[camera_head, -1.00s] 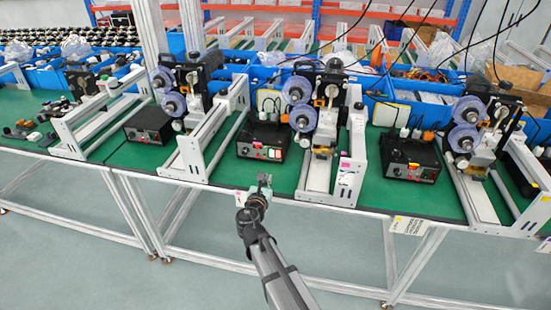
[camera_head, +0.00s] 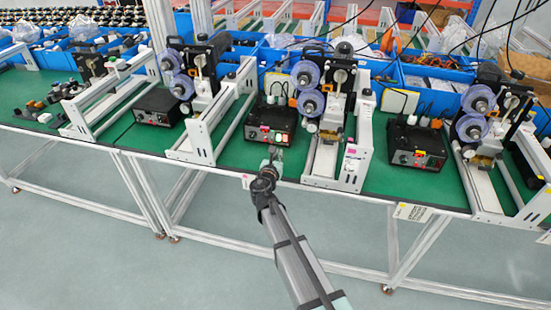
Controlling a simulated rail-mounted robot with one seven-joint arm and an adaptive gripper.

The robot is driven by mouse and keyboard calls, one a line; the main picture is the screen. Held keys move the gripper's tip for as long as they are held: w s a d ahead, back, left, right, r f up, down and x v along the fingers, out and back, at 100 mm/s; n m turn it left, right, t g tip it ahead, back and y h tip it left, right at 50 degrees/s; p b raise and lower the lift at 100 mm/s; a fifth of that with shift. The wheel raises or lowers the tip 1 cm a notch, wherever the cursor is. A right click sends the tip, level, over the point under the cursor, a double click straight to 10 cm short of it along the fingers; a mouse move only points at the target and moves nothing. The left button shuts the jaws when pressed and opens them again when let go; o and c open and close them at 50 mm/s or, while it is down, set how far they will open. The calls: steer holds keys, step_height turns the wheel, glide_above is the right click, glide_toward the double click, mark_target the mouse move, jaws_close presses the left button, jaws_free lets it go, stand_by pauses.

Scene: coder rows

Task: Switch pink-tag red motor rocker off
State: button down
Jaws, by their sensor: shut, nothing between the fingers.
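A black control box (camera_head: 270,122) stands on the green table mat at the centre, with a small red part and brighter switch-like parts (camera_head: 280,138) on its front. These are too small to tell their positions. A pink tag (camera_head: 246,181) is on the table's front edge, just below and left of the box. My gripper (camera_head: 275,154) is shut and empty, reaching over the table edge just in front of the box's front face. In this view I cannot tell whether it touches the box.
A white rail frame (camera_head: 212,122) stands left of the box; a machine with blue-purple reels (camera_head: 309,101) stands to its right. Similar boxes stand at left (camera_head: 159,106) and right (camera_head: 417,145). Green mat is bare in front of the box.

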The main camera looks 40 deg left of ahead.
mark_target(284, 138)
steer(key=p+x, duration=0.1)
steer(key=x, duration=0.4)
steer(key=r+p+x, duration=0.1)
steer(key=x, duration=0.1)
steer(key=shift+w+a+r+p, duration=0.1)
steer(key=shift+w+p, duration=0.2)
steer(key=shift+w+a+r+b, duration=0.1)
steer(key=shift+w+a+b, duration=0.15)
steer(key=shift+w+b, duration=0.25)
steer(key=r+b+v, duration=0.2)
steer(key=r+v, duration=0.1)
steer(key=v, duration=1.1)
steer(key=shift+w+a+b, duration=0.2)
steer(key=shift+b, duration=0.1)
steer(key=shift+a+r, duration=0.1)
